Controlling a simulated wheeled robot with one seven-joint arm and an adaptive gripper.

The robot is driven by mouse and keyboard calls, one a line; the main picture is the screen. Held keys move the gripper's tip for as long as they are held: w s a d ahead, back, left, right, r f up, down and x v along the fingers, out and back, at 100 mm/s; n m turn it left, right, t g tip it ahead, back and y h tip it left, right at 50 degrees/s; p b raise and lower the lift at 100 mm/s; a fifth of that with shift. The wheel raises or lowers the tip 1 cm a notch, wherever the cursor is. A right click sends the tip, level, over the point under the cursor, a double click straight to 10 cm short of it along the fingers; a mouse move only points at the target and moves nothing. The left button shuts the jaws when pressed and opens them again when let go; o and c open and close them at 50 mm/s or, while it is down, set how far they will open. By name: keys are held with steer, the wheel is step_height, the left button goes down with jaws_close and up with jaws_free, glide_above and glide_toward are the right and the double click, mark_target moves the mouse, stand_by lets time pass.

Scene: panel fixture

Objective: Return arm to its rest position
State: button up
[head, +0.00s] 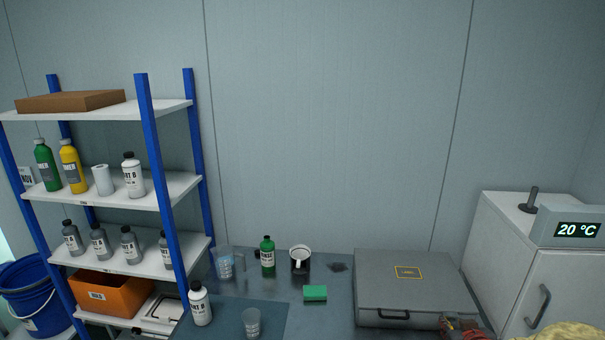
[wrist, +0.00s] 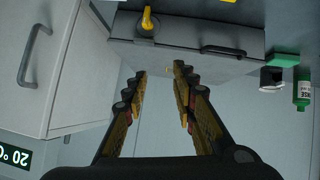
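My gripper (wrist: 165,82) shows in the wrist view with its two dark, jointed fingers apart and nothing between them. In the head view, a small red, dark and yellow part of my gripper (head: 462,328) shows at the bottom edge, by the front right corner of a closed grey case (head: 385,270). The case also shows upside down in the wrist view (wrist: 185,35), beyond the fingertips and apart from them. A yellow lever-like part (wrist: 147,24) is on or near its front. The rest of my arm is out of view.
A white cabinet (head: 500,255) with a 20 °C display (head: 578,230) stands at the right. A blue-post shelf (head: 160,160) stands left. Something yellow (head: 565,333) shows bottom right.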

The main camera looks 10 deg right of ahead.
steer(key=s+a+r+g+y, duration=0.1)
steer(key=s+a+r, duration=0.35)
steer(key=a, duration=0.35)
steer(key=s+a+r+g, duration=0.1)
steer(key=s+a+r, duration=0.3)
steer(key=a+r, duration=0.3)
steer(key=s+a+r+n+g+y, duration=0.1)
steer(key=s+a+g+y, duration=0.1)
steer(key=s+a, duration=1)
steer(key=shift+s+a+r+n+g+y, duration=0.3)
steer(key=shift+s+a+n+y, duration=0.1)
steer(key=shift+s+y, duration=0.25)
